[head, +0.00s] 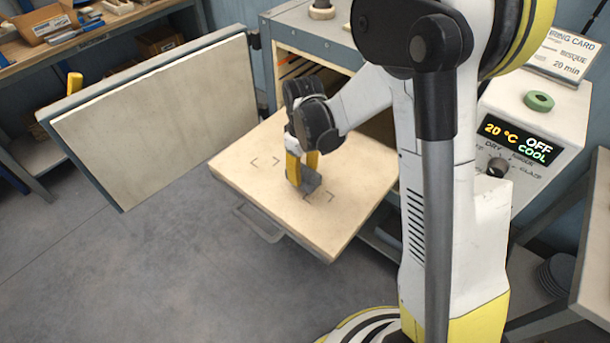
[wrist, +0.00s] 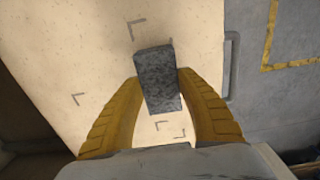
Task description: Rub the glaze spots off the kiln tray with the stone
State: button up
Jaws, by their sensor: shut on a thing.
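The kiln tray (head: 350,165) is a pale, flat board with dark corner marks, pulled out in front of the kiln. My gripper (head: 304,172) is over the tray's middle, pointing down, its yellow fingers shut on a dark grey stone (head: 311,182). In the wrist view the stone (wrist: 157,80) sits between the two fingers (wrist: 163,105) above the pale tray (wrist: 75,50). I cannot tell whether the stone touches the tray. No glaze spots can be made out on the visible tray surface; part of it is hidden by my gripper and the stone.
The kiln door (head: 160,115) stands open at the left. The control panel (head: 520,140) at the right reads 20 °C, OFF and COOL. A green ring (head: 538,101) lies on top of the panel housing. A workbench (head: 100,28) is at the back left. The floor (head: 150,260) in front is clear.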

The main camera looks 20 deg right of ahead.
jog(key=shift+r+p, duration=1.4)
jog(key=shift+r, duration=1.05)
